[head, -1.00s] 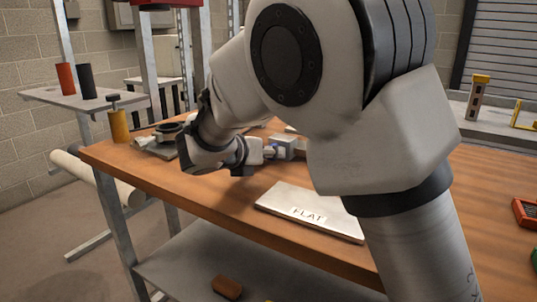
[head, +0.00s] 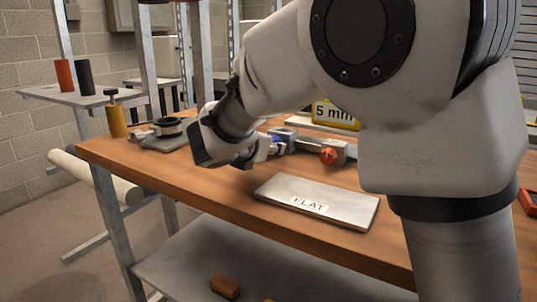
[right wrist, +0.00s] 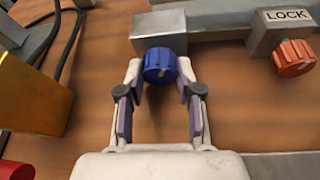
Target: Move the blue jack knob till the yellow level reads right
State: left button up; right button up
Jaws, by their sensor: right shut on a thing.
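The blue jack knob (right wrist: 160,65) sits on the front of a grey metal block, with a pale pointer mark on its face. My right gripper (right wrist: 160,78) is shut on it, one finger on each side. In the head view, my right gripper (head: 266,150) is at the blue knob (head: 277,142), mostly hidden behind my wrist. A yellow block (right wrist: 30,95) stands left of the gripper in the wrist view; I cannot tell if it is the level, and no reading shows. My left gripper is not in view.
An orange knob (right wrist: 294,57) under a LOCK label is right of the blue knob. A FLAT plate (head: 315,202) lies at the bench front. A yellow 5 mm sign (head: 335,115) stands behind. Black cables (right wrist: 65,30) and a red object (right wrist: 15,170) are at left.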

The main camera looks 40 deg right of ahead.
jog(key=shift+f+m+t+b, duration=0.25)
jog(key=shift+m+t+b, duration=0.25)
jog(key=shift+b, duration=0.55)
jog(key=shift+s+r+m+b, duration=0.1)
jog(key=shift+m+b, duration=0.3)
jog(key=shift+r, duration=0.1)
jog(key=o, duration=1.1)
jog(key=shift+o, duration=0.2)
